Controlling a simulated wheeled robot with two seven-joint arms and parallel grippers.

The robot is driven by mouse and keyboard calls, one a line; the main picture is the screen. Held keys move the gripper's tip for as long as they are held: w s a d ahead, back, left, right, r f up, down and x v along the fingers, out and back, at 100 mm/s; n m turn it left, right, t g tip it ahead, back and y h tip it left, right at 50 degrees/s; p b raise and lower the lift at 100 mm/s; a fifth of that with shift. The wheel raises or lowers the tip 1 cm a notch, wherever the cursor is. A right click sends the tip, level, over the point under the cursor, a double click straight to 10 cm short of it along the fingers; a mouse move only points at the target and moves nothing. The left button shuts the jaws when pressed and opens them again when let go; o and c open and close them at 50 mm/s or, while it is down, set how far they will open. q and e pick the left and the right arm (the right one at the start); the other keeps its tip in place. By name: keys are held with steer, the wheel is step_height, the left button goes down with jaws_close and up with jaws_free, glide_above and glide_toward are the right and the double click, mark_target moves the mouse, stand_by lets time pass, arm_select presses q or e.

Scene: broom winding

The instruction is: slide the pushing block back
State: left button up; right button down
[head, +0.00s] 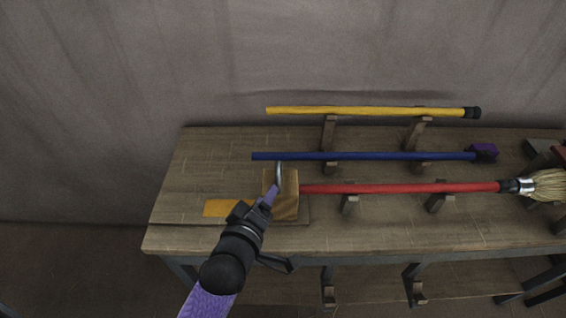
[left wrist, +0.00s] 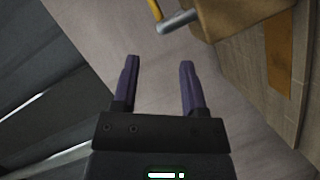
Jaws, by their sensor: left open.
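The pushing block (head: 287,208) is a tan wooden block on the left part of the table, with a curved metal handle (head: 279,172) at its far side. It stands at the left end of the red broom stick (head: 400,188). An orange patch (head: 221,208) lies on the wood left of it. My left gripper (head: 268,198) is over the block's left side in the head view. In the left wrist view its purple fingers (left wrist: 158,88) are apart with nothing between them. The block (left wrist: 235,18) and the handle's end (left wrist: 178,22) show beyond the fingers. My right gripper is not seen.
A blue stick (head: 365,156) and a yellow stick (head: 365,112) lie on wooden holders behind the red one. Straw bristles (head: 546,185) are at the red stick's right end. The table (head: 190,165) is bare at its far left.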

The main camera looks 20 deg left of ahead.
mark_target(278, 172)
arm_select(q)
steer(key=x, duration=0.2)
steer(key=b+x, duration=0.1)
steer(key=x, duration=0.2)
steer(key=b+x, duration=0.1)
steer(key=x, duration=0.2)
steer(key=shift+f, duration=0.3)
steer(key=shift+w+b, duration=0.35)
steer(key=shift+w, duration=0.15)
jaws_close()
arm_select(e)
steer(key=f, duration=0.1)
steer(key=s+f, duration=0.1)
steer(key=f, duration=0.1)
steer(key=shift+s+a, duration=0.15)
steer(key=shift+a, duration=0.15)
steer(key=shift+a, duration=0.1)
